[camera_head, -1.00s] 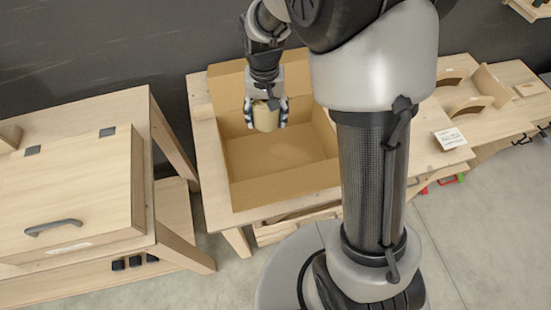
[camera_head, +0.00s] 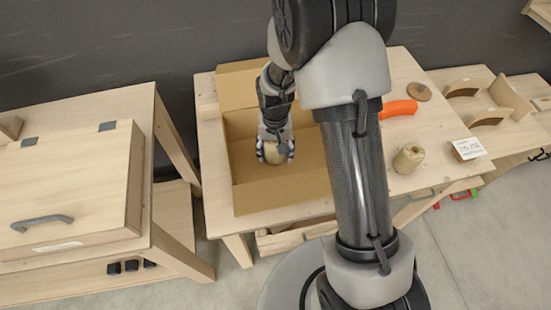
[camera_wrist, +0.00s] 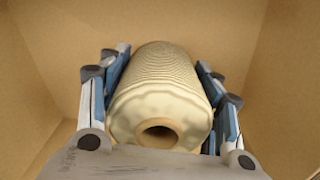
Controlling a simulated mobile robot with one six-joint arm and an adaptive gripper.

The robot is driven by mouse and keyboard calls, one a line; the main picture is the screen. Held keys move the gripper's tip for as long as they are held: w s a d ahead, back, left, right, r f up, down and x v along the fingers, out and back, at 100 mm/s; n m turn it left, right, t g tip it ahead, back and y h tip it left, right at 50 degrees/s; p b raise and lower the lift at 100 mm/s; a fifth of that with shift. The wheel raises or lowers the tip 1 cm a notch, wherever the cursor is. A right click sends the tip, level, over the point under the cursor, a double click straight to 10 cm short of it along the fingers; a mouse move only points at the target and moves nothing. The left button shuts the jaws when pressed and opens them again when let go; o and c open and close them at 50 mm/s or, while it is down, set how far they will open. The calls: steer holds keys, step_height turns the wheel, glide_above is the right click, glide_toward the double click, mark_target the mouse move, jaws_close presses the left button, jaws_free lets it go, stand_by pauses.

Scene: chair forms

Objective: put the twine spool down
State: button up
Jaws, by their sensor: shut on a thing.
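The twine spool (camera_wrist: 165,90) is cream-coloured and wound, with a hole in its near end. In the wrist view it lies between the two fingers of my gripper (camera_wrist: 160,95), which is shut on it. In the head view my gripper (camera_head: 275,150) holds the spool (camera_head: 273,154) inside the open cardboard box (camera_head: 245,197), with the box walls around it. Whether the spool touches the box floor cannot be told.
The box stands on a wooden table (camera_head: 212,180). To the right lie a similar twine roll (camera_head: 409,158), an orange-handled tool (camera_head: 398,108), a round wooden disc (camera_head: 419,91) and a white card (camera_head: 468,149). A wooden chest (camera_head: 75,190) stands at left.

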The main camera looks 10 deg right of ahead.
mark_target(275, 158)
steer(key=shift+f+b, duration=0.55)
steer(key=shift+f, duration=1.3)
steer(key=shift+f, duration=0.15)
steer(key=o, duration=1.2)
